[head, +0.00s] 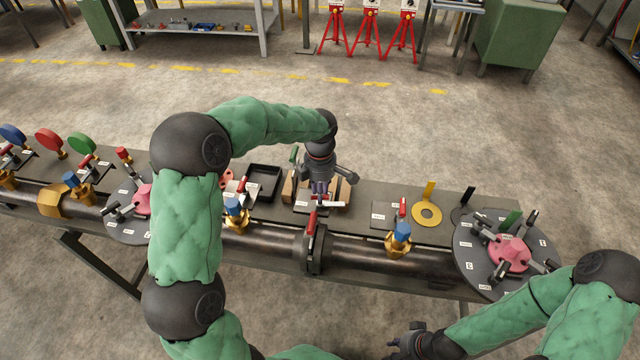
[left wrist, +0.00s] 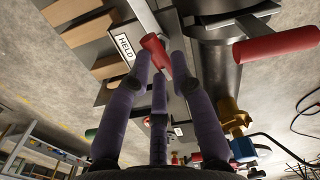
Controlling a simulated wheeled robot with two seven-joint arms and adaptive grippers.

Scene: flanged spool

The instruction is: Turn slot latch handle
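The slot latch handle (left wrist: 155,52) is a red grip on a bare metal bar, beside a plate labelled HELD (left wrist: 126,47) in the left wrist view. My left gripper (left wrist: 158,65) has purple fingers on both sides of the red grip and one below its end; whether they press on it is unclear. In the head view my left gripper (head: 321,193) points down over the bench, by a pale bar (head: 331,204), and hides the red grip. My right gripper (head: 408,340) is low at the bottom edge, away from the bench; its fingers are not clear.
A red lever (head: 311,224) stands on the dark pipe (head: 365,252) just in front, near my left gripper. A black tray (head: 263,182) is to the left.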

